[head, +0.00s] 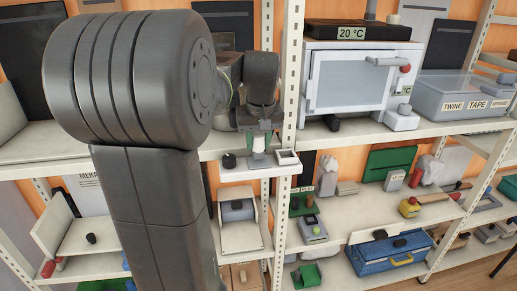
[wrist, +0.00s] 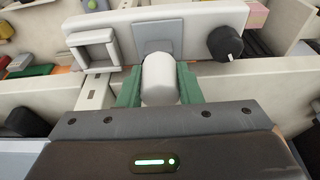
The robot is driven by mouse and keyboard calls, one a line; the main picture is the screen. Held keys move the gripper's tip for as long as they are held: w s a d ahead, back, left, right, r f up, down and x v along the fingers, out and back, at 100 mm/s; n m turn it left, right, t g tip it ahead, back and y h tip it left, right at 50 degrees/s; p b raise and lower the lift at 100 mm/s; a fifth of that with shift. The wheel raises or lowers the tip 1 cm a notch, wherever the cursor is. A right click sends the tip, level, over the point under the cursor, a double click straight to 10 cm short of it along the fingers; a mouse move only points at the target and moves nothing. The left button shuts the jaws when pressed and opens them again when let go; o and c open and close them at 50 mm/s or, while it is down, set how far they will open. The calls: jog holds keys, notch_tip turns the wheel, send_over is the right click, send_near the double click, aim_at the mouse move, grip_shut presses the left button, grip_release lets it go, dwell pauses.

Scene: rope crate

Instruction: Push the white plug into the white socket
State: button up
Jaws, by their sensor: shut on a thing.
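My gripper (head: 259,142) hangs at the edge of the middle shelf in the head view. In the wrist view its green fingers (wrist: 160,84) are shut on the white plug (wrist: 160,78), a rounded white block between them. The plug is apart from this frame. The plug's far end is hidden.
A grey square plate (wrist: 160,31) lies just beyond the plug. A dark round knob (wrist: 225,43) is on the other side of it, also seen in the head view (head: 228,161). A shelf upright (head: 290,75) and a white oven-like box (head: 350,80) stand close by.

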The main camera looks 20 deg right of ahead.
aim_at(257, 133)
jog(key=shift+r, duration=0.45)
jog(key=shift+r+p, duration=2.4)
